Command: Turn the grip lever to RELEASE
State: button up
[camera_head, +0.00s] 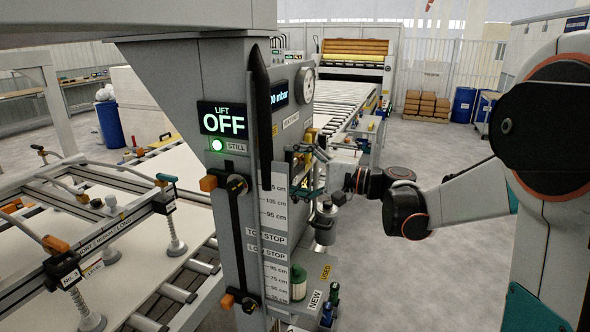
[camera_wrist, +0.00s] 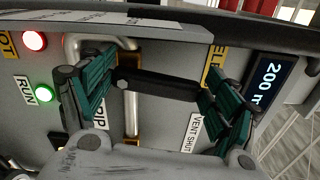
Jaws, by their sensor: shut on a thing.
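The grip lever (camera_wrist: 160,88) is a dark bar in the wrist view, lying nearly level across the picture, its right end slightly lower. My gripper (camera_wrist: 156,92) has one teal-padded finger at each end of the bar and is shut on it lengthwise. A partly covered label reading "RIP" (camera_wrist: 100,115) is by the left finger. A yellow label showing "ELE" (camera_wrist: 212,66) is above the right finger. In the head view my gripper (camera_head: 308,168) is at the side of the grey column, and the lever cannot be made out there.
A pipe (camera_wrist: 130,105) runs behind the lever. A red lamp (camera_wrist: 34,41), a green RUN lamp (camera_wrist: 43,93), a VENT SHUT label (camera_wrist: 192,133) and a pressure display (camera_wrist: 268,82) surround it. The LIFT display (camera_head: 223,118) reads OFF. Open floor (camera_head: 450,160) lies right of the column.

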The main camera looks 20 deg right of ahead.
jog(key=shift+s+a+n, duration=0.15)
jog(key=shift+s+n, duration=0.05)
jog(key=shift+n, duration=0.6)
jog(key=shift+f, duration=0.1)
jog(key=o, duration=1.5)
jog(key=v, duration=1.2)
